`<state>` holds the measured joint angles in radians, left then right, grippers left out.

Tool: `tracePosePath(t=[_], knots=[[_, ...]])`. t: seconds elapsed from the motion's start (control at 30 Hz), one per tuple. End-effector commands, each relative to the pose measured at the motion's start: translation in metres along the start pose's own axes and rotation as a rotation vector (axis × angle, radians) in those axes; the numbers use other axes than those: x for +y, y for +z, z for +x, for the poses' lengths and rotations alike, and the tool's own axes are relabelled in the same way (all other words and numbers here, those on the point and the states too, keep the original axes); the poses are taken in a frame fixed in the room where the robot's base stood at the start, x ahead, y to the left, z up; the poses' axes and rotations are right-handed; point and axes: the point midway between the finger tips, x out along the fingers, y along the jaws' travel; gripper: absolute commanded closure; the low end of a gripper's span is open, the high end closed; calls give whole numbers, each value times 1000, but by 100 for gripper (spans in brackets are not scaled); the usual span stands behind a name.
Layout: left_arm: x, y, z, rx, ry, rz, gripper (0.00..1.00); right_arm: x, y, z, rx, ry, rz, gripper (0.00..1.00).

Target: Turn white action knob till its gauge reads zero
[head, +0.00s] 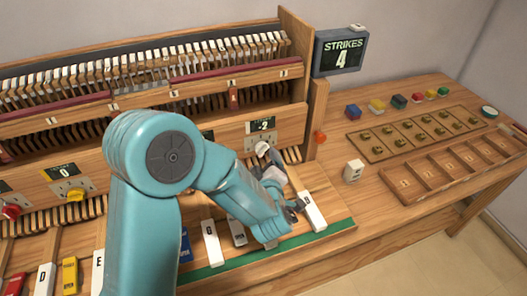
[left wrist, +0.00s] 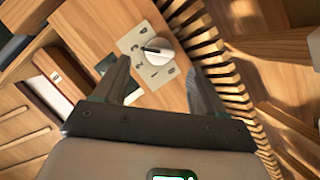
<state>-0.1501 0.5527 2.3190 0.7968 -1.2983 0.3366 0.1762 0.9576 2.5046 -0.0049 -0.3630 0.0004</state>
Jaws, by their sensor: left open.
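The white action knob (head: 262,149) sits on the wooden front panel below a small dark gauge (head: 262,125). The gauge shows a pale digit that looks like 2, possibly with a minus sign. In the left wrist view the white knob (left wrist: 158,51) is on a pale plate, with a dark mark across it. My left gripper (head: 273,165) is close to the knob in the head view. In the left wrist view the left gripper (left wrist: 159,68) is open, its fingers to either side below the knob, with no clear contact. My right gripper is not in view.
A yellow knob (head: 76,195) and a red knob (head: 11,212) sit further left on the panel. Lettered keys, such as the G key (head: 211,242), lie in front. A STRIKES sign (head: 340,53) reads 4. A side table (head: 345,215) holds blocks and trays.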

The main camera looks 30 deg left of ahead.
Motion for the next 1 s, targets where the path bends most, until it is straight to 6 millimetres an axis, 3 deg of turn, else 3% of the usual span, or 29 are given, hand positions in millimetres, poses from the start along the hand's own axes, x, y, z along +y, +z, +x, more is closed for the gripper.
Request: tracePosePath(t=[0.1, 0.3, 0.63, 0.8, 1.0], knots=[[0, -2, 24, 2, -2, 0, 30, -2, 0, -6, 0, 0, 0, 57], [1, -1, 47, 1, -1, -1, 30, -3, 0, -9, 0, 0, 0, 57], [1, -1, 51, 1, 1, 0, 30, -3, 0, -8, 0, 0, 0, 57], [1, -1, 51, 1, 1, 0, 85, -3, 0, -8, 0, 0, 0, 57], [2, -1, 51, 1, -1, 5, 86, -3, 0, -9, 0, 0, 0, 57]])
